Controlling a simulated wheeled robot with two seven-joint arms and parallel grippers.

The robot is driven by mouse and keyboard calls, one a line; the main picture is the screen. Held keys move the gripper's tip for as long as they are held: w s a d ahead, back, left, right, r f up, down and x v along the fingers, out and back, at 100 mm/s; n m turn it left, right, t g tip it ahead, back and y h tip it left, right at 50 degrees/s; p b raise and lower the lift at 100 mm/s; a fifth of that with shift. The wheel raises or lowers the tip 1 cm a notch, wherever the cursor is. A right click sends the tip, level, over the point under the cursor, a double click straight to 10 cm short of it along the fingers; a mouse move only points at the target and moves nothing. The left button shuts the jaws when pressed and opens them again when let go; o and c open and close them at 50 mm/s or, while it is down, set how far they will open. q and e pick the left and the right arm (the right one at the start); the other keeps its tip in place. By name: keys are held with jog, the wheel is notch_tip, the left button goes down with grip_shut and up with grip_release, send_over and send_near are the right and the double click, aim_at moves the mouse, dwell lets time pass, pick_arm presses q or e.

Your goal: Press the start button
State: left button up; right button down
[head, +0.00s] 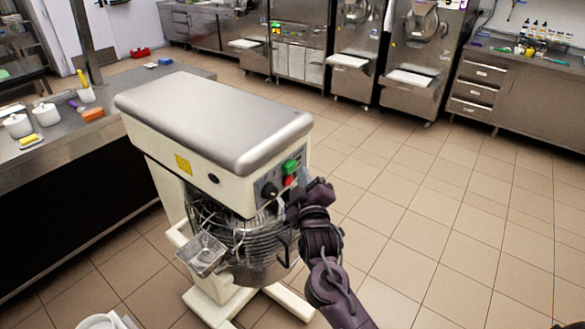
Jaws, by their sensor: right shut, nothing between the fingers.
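The mixer (215,120) stands upright in the middle of the head view, with a grey top and cream body. On its front right panel are a green button (290,166) and a red button (289,181), one above the other, with a dark knob to their left. My right gripper (298,196) is shut and empty just below and right of the red button; whether it touches the panel I cannot tell. Its arm comes up from the bottom right and covers part of the panel's lower side. My left gripper is not in view.
A wire guard and metal chute (202,254) stick out at the mixer's front, above the bowl. A counter (60,150) with pots and sponges stands at the left. Steel machines (415,60) line the back wall. The tiled floor (450,210) at the right is clear.

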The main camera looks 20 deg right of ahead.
dwell(0.7)
jog(key=shift+w+a, duration=0.25)
jog(key=shift+w, duration=0.15)
